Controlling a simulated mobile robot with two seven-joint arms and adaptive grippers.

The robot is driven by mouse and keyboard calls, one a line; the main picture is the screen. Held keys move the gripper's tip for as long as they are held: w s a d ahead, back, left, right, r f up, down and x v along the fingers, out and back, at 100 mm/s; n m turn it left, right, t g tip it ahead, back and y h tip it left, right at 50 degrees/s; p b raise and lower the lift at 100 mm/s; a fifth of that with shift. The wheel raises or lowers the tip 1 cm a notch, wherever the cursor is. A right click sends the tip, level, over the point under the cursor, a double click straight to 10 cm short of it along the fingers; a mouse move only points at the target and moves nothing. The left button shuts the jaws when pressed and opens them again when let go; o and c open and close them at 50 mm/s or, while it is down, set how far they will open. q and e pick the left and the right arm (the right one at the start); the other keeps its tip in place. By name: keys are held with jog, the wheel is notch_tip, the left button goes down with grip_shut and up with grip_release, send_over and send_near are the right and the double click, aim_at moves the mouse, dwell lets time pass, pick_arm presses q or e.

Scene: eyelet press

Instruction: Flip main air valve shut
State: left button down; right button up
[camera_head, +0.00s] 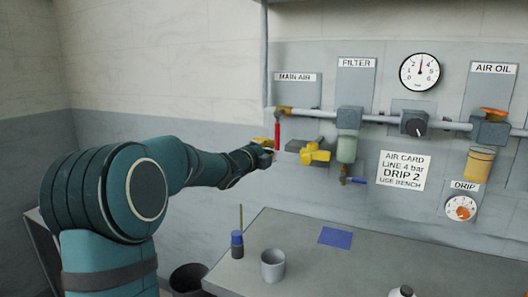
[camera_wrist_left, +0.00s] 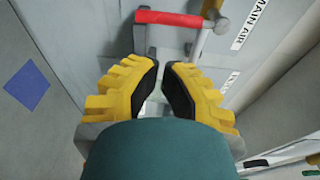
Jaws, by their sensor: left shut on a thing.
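The main air valve has a red lever (camera_head: 277,132) that hangs straight down from the pipe, under the MAIN AIR label (camera_head: 295,77). In the left wrist view the red lever (camera_wrist_left: 168,18) lies across the top, just beyond the fingertips. My left gripper (camera_head: 273,146) is at the lower end of the lever. My right gripper is not in view.
The filter (camera_head: 347,148), regulator knob (camera_head: 415,127) and gauge (camera_head: 420,72) are further right.

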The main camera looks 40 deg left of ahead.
pick_arm(q)
jog(key=shift+s+d, duration=0.15)
jog(key=shift+s, duration=0.8)
